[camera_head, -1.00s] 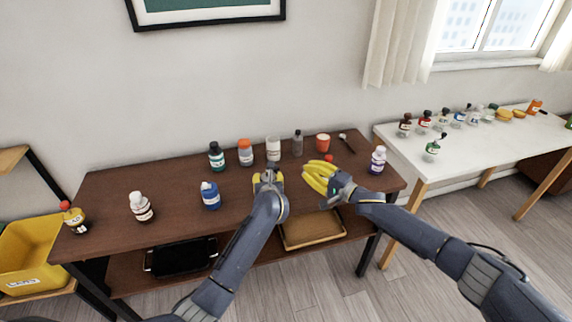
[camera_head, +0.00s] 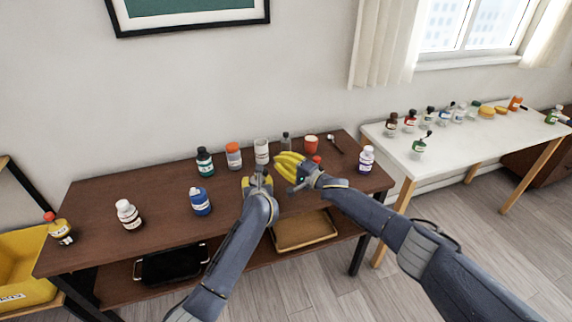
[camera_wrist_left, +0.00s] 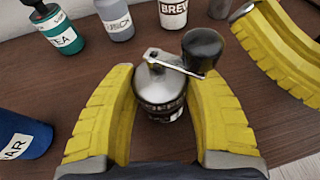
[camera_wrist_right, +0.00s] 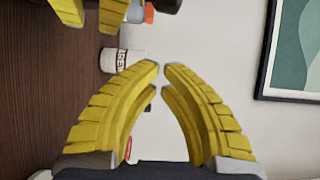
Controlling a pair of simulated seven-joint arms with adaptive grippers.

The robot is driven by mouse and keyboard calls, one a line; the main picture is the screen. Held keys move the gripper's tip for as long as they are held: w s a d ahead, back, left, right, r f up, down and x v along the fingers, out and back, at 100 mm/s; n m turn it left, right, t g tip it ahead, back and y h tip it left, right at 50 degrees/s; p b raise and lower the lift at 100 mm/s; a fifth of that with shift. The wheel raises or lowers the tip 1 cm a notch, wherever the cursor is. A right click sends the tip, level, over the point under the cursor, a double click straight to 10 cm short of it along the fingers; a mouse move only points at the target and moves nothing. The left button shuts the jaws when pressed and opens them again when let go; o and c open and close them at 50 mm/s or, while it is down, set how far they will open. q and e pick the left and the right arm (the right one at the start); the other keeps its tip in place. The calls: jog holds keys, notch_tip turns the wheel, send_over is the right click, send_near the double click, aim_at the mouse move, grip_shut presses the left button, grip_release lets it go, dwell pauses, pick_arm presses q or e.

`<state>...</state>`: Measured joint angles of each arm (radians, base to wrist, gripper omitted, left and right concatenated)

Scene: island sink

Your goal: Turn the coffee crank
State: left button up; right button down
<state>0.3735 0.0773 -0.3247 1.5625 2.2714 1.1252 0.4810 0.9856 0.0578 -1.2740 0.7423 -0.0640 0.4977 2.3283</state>
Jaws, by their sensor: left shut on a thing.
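The coffee grinder stands on the brown table between my left gripper's fingers, with its metal top (camera_wrist_left: 158,86) showing in the left wrist view. Its crank arm (camera_wrist_left: 180,65) reaches right to a black knob (camera_wrist_left: 202,48). My left gripper (camera_head: 258,182) is shut around the grinder body; in the head view the fingers mostly hide it. My right gripper (camera_head: 290,163) is empty, just right of and above the left one. In the right wrist view its fingertips (camera_wrist_right: 161,66) curve close together with a narrow gap. It does not touch the knob.
A green jar (camera_head: 205,161), an orange-lidded jar (camera_head: 233,156) and a white BREW jar (camera_head: 261,151) stand behind. A blue bottle (camera_head: 201,202) stands left, an orange cup (camera_head: 311,144) right. A white table (camera_head: 395,150) with several bottles is at right.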

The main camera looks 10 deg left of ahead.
jog(key=shift+s+a, duration=0.45)
jog(key=shift+s, duration=0.4)
jog(key=shift+s+a, duration=0.45)
jog(key=shift+s, duration=0.35)
jog(key=shift+s, duration=0.1)
jog(key=shift+s, duration=1.1)
jog(key=v, duration=0.8)
jog(key=shift+w, duration=0.1)
dwell(0.7)
